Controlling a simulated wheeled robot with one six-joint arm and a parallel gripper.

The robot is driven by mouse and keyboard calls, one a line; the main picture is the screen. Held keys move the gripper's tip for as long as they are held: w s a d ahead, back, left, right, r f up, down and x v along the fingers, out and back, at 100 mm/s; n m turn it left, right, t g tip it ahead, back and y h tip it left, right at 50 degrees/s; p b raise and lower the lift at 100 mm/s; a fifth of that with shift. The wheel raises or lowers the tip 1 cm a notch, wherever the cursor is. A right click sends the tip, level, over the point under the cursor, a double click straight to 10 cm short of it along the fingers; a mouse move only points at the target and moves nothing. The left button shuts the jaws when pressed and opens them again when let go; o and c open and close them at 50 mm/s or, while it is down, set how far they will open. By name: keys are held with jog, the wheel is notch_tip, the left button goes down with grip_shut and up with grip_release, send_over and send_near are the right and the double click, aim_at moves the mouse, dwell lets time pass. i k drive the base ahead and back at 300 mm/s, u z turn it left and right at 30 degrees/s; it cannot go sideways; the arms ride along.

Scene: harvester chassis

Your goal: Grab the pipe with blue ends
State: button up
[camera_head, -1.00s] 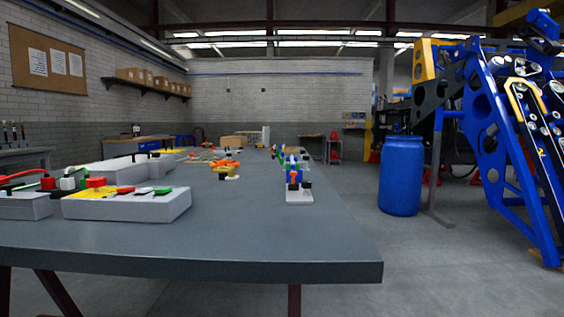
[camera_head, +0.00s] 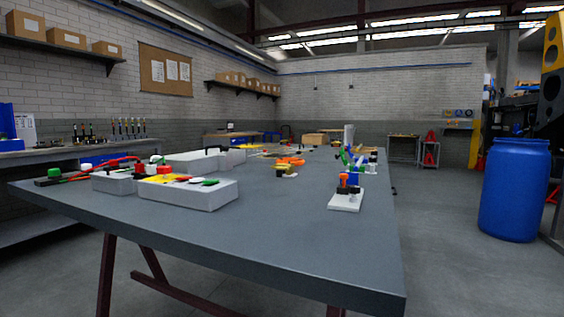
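I cannot make out a pipe with blue ends for certain. Small green and blue parts (camera_head: 347,158) stand near the right side of the grey table (camera_head: 250,230), behind a small white block with orange and black tops (camera_head: 346,199). They are too small to tell whether one is the pipe. My gripper is not in view.
A white box with coloured knobs (camera_head: 188,193) and red and black cables lie on the table's left part. A blue barrel (camera_head: 514,188) stands on the floor at right. Open floor lies between table and barrel. A tool bench (camera_head: 90,153) stands at left.

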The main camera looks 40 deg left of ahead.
aim_at(355, 168)
jog(key=u, duration=0.85)
jog(key=i, duration=1)
jog(key=u, duration=0.3)
jog(key=k, duration=0.4)
jog(key=z, duration=0.05)
